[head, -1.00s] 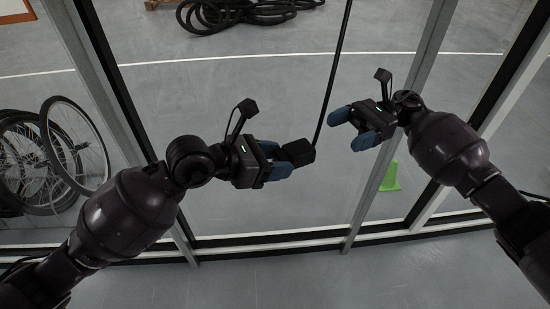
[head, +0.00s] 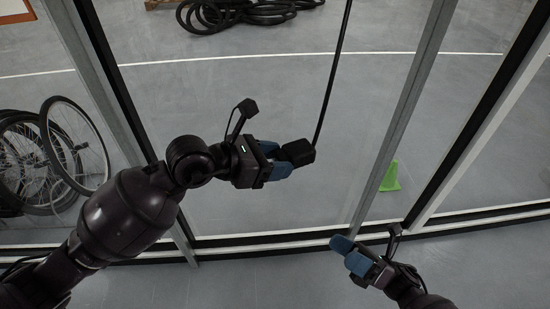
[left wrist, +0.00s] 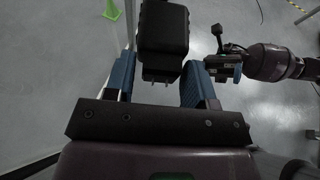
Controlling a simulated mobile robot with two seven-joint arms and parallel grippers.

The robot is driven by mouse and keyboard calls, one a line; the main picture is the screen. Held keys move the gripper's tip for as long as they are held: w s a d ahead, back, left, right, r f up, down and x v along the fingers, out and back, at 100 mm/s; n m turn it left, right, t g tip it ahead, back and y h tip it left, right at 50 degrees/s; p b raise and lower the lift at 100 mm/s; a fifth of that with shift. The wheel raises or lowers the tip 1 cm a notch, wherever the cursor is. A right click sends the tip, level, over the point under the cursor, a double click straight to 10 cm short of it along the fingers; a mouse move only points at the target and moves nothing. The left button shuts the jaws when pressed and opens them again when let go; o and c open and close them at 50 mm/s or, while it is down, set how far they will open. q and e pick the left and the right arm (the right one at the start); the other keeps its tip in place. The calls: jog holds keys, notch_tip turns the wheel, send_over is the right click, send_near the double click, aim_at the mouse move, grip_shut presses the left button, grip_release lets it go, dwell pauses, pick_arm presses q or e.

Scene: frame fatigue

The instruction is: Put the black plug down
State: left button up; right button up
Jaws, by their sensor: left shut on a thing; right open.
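The black plug (head: 298,152) is a dark block with a black cable running up from it in the head view. My left gripper (head: 279,162) is shut on the plug, with a blue finger on each side of it. In the left wrist view the plug (left wrist: 162,40) sits between the two blue fingers, its metal prongs facing the palm. My right gripper (head: 347,252) is open and empty, low at the right of the head view and apart from the plug. It also shows at the right in the left wrist view (left wrist: 220,64).
Glazed metal frames (head: 400,130) stand around the work area, with a dark sill along the bottom. Bicycle wheels (head: 60,155) are at the left. A green cone (head: 391,177) and a heap of black tyres or hose (head: 240,14) lie beyond. Grey floor is open in front.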

jog(key=s+d+f+n+t+h, duration=0.2)
jog(key=d+f+n+h, duration=0.3)
jog(key=n+h, duration=0.6)
jog(key=s+d+f+n+t+h, duration=0.2)
jog(key=d+f+n+h, duration=0.3)
jog(key=n+h, duration=0.7)
jog(key=d+n, duration=0.2)
jog(key=n, duration=0.6)
jog(key=shift+s+f+n, duration=0.15)
jog(key=shift+f+n, duration=0.1)
jog(key=shift+n, duration=0.15)
